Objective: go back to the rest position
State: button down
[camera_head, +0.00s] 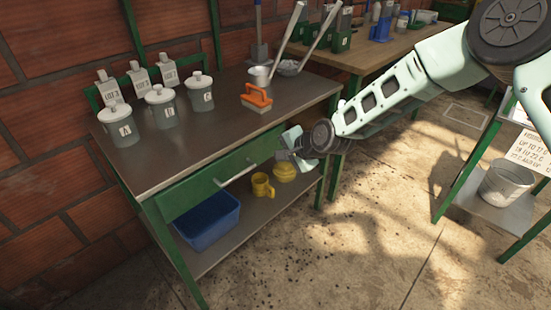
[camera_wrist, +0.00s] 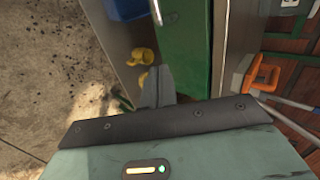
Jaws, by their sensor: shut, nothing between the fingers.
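My gripper (camera_head: 284,153) is in front of the right part of a green drawer front (camera_head: 190,196) under the metal bench top. Its fingers are together and hold nothing. In the wrist view the shut fingers (camera_wrist: 157,88) point toward the green front (camera_wrist: 185,45), with a pale bar handle (camera_wrist: 157,12) at the upper left. Whether the fingertips touch the front, I cannot tell. My arm reaches in from the upper right of the head view.
The bench top (camera_head: 185,153) bears lidded jars (camera_head: 122,128) and an orange-handled brush (camera_head: 257,97). Below are a blue bin (camera_head: 207,220), a yellow mug (camera_head: 262,186) and a yellow rounded object (camera_head: 284,172). A stand with a bucket (camera_head: 505,184) is at right. Floor between is clear.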

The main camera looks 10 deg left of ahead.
jog(key=s+d+r+n+g+h+p, duration=0.15)
jog(key=s+d+r+n, duration=0.25)
jog(key=s+r, duration=0.5)
jog(key=s+d+r+n+g+h+p, duration=0.1)
jog(key=s+d+r+n+g+p, duration=0.2)
jog(key=s+r, duration=0.55)
jog(key=s+d+r+n+h+p, duration=0.2)
jog(key=s+d, duration=0.4)
jog(key=s, duration=0.4)
jog(key=s+d+r+n+g+h+p, duration=0.1)
jog(key=s+d+r+n, duration=0.4)
jog(key=s, duration=0.5)
jog(key=shift+s+d+r+n+h+p, duration=0.3)
jog(key=shift+d+n+h, duration=0.35)
jog(key=shift+d, duration=0.45)
jog(key=shift+w+d+f, duration=0.1)
